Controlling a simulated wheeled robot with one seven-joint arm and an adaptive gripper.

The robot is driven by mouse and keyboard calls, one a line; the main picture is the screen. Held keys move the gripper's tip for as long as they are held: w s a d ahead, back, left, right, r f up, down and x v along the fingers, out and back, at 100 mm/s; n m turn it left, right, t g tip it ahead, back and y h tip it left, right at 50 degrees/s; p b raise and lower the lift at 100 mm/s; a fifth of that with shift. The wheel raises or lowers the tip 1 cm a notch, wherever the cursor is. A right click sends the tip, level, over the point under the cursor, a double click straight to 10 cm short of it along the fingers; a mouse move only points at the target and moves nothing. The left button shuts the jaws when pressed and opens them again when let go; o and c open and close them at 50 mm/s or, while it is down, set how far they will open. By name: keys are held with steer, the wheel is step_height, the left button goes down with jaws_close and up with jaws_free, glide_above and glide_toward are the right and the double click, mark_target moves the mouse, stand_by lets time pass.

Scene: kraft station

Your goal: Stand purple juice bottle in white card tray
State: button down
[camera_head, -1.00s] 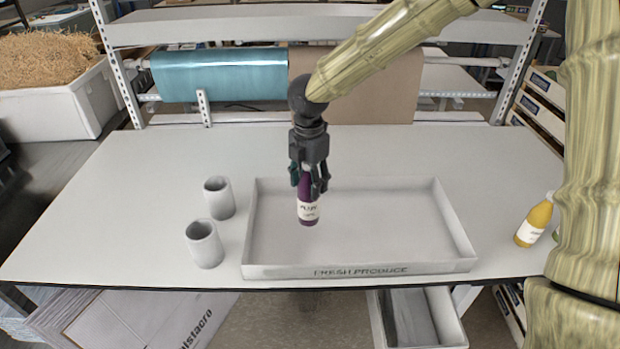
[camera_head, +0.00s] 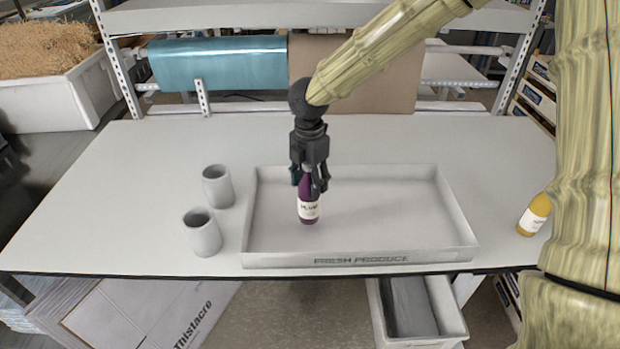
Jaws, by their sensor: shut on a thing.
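The purple juice bottle (camera_head: 308,209) is upright with a white label, inside the outline of the white card tray (camera_head: 360,259), left of its middle. My gripper (camera_head: 310,184) points down from above and is shut on the bottle's upper part, hiding its cap. The bottle's base appears at or just above the tray floor; I cannot tell whether it touches. The tray is otherwise empty and has "FRESH PRODUCE" on its front wall.
Two grey cups, a rear one (camera_head: 218,187) and a front one (camera_head: 203,233), stand left of the tray. A yellow bottle (camera_head: 534,215) stands at the right, partly beside my arm. A teal roll (camera_head: 217,63) and a brown paper roll (camera_head: 350,80) hang behind the table.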

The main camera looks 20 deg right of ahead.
steer(key=shift+f+b, duration=0.85)
steer(key=shift+f, duration=1)
steer(key=c, duration=0.6)
jaws_free()
steer(key=shift+o, duration=0.2)
steer(key=shift+r+p, duration=3.95)
steer(key=shift+r, duration=2.55)
